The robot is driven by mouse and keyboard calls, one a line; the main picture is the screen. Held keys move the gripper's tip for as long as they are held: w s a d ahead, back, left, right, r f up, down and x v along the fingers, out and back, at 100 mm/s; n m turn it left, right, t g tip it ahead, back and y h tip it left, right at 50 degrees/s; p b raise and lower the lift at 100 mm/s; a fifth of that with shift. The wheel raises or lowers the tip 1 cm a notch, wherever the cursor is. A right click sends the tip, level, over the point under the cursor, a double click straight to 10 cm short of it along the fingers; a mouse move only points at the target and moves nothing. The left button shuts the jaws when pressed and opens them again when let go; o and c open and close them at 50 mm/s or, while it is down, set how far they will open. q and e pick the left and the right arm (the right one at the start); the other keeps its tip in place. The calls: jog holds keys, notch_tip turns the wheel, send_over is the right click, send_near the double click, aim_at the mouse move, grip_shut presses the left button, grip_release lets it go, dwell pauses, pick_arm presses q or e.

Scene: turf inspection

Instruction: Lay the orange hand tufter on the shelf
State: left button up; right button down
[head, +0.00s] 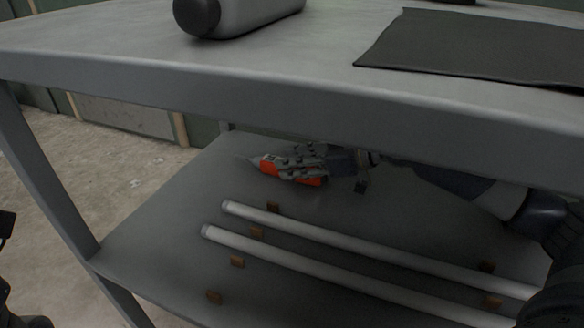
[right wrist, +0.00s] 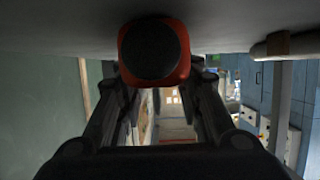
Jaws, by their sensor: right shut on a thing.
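The orange hand tufter (head: 269,167) is at the back of the lower grey shelf (head: 160,225), under the table top. Its pointed grey tip faces left. My right gripper (head: 296,165) reaches in from the right and is shut on the tufter, its fingers covering much of the body. In the right wrist view the tufter's round black end with an orange rim (right wrist: 155,50) shows between the fingers, close against a grey surface. I cannot tell whether the tufter rests on the shelf. Dark parts at the left edge may be my left gripper (head: 8,270), mostly cut off.
Two pale rods (head: 330,236) lie across the shelf in front of the tufter, with small brown blocks (head: 237,261) near them. The table top's front edge (head: 250,95) overhangs the shelf. A grey cylinder (head: 245,14) and a dark sheet (head: 470,48) lie on top. The shelf's left part is bare.

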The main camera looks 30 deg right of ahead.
jog(key=shift+r, duration=0.15)
jog(key=shift+f, duration=0.2)
jog(key=c, duration=1.1)
grip_release()
